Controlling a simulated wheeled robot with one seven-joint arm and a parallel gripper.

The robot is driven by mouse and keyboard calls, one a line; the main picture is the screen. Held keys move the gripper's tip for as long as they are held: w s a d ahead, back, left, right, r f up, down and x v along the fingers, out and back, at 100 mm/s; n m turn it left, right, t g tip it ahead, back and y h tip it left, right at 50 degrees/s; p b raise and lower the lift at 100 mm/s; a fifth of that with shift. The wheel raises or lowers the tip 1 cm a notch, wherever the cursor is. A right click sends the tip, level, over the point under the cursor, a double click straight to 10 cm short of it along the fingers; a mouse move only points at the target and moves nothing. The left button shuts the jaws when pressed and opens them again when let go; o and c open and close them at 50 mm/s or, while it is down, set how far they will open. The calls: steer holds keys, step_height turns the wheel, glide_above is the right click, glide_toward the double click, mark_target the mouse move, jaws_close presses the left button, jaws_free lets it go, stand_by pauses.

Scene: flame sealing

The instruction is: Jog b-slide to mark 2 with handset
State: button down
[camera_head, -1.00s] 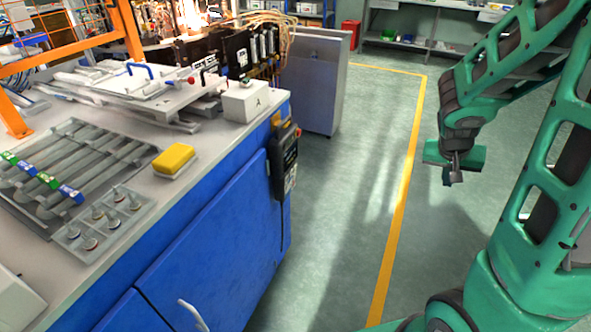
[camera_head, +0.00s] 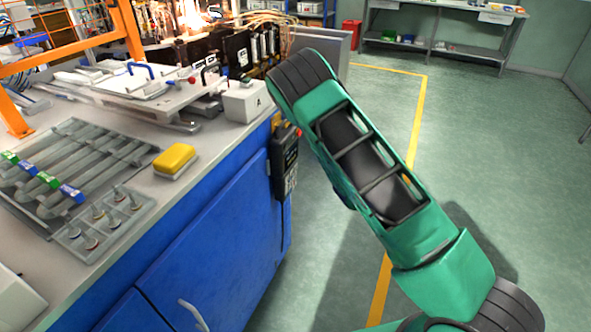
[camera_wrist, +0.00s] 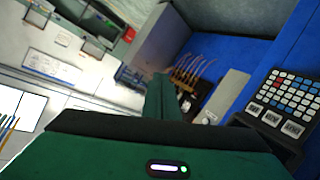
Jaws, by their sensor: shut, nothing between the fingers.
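The dark handset (camera_head: 285,165) hangs upright on the end of the blue cabinet, with a red button at its top. In the wrist view a black keypad unit (camera_wrist: 290,97) with rows of small blue, white and red keys and larger keys is at the right; I cannot tell for certain that it is the same handset. My gripper (camera_wrist: 162,88) is shut and empty, pointing past the keypad's left side and apart from it. In the head view my gripper is hidden behind my arm. I cannot make out the b-slide or mark 2.
A white box marked A (camera_head: 245,102) stands at the bench corner above the handset. A yellow sponge-like block (camera_head: 175,160), a tube rack (camera_head: 75,170) and a tray of small fittings (camera_head: 104,217) lie on the bench.

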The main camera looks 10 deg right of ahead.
steer(key=a+f+n+y, duration=0.4)
steer(key=a+f+y, duration=0.1)
steer(key=a, duration=0.5)
steer(key=shift+s+a+f+n+y, duration=0.15)
steer(key=shift+s+f+n+y, duration=0.15)
steer(key=shift+s+f+n, duration=0.15)
steer(key=shift+w, duration=0.1)
steer(key=w+a, duration=0.5)
steer(key=a, duration=0.2)
steer(key=shift+w+a, duration=0.35)
steer(key=shift+a, duration=0.3)
stand_by(2.4)
stand_by(0.4)
steer(key=shift+s+d, duration=0.45)
steer(key=shift+d, duration=0.15)
steer(key=shift+d, duration=0.1)
steer(key=shift+s+d, duration=0.7)
steer(key=shift+d, duration=0.3)
steer(key=shift+s+d, duration=0.7)
steer(key=shift+d, duration=0.25)
